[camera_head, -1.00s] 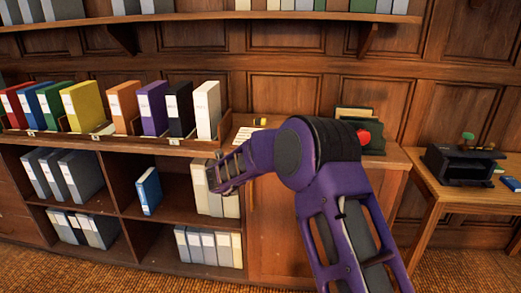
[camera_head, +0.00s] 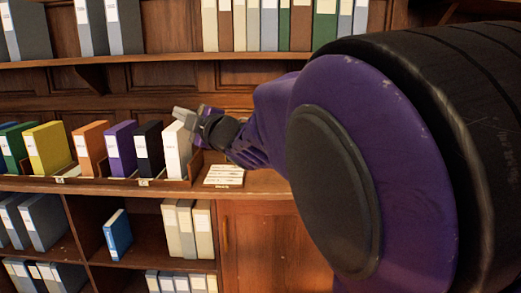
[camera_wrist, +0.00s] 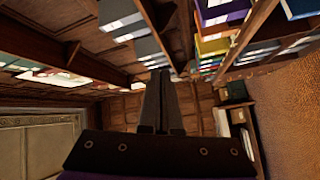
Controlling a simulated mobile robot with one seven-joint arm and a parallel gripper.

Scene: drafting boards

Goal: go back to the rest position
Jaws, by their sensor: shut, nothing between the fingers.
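My gripper (camera_head: 182,113) shows in the head view above the white binder (camera_head: 177,148) at the right end of the binder row. I cannot tell from this view whether it touches the binder. My purple and black arm fills the right half of the head view and hides what is behind it. In the wrist view my gripper's fingers (camera_wrist: 160,75) are together with nothing between them. The wrist view is tilted and shows shelves with binders at the upper right.
Yellow (camera_head: 47,148), orange (camera_head: 91,147), purple (camera_head: 121,148) and black (camera_head: 149,148) binders stand on the counter. A stack of white cards (camera_head: 224,175) lies right of them. A blue binder (camera_head: 117,234) stands in the lower shelf. An upper shelf (camera_head: 150,59) runs above.

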